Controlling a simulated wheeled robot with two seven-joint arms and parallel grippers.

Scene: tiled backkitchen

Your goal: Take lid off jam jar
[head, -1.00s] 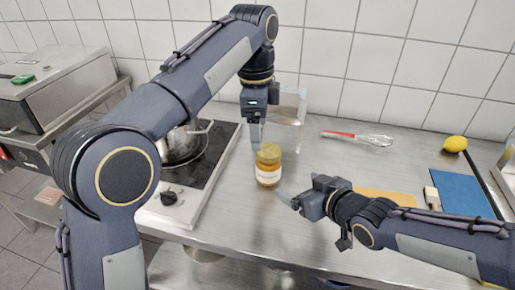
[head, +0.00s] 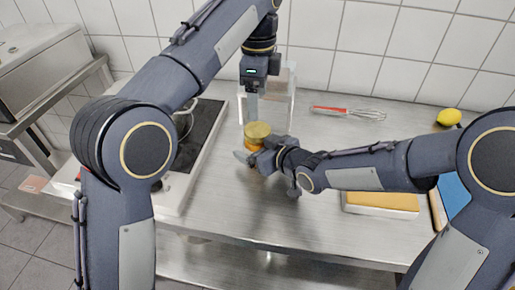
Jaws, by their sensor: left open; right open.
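The jam jar stands upright on the steel counter, with its gold lid (head: 257,130) on top. A strip of its orange body (head: 252,146) shows under the lid; the rest is hidden behind my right gripper. My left gripper (head: 251,108) points straight down just above the lid, its fingers open. Whether its tips touch the lid, I cannot tell. My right gripper (head: 246,157) is level at the jar's body, coming from the right, with its fingers open. Whether it touches the jar is unclear.
A clear container (head: 283,100) stands behind the jar. A hob (head: 200,135) with a pot is at left, partly behind my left arm. A whisk (head: 347,112), a lemon (head: 449,117) and a yellow block on a tray (head: 382,201) lie to the right. The front middle counter is clear.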

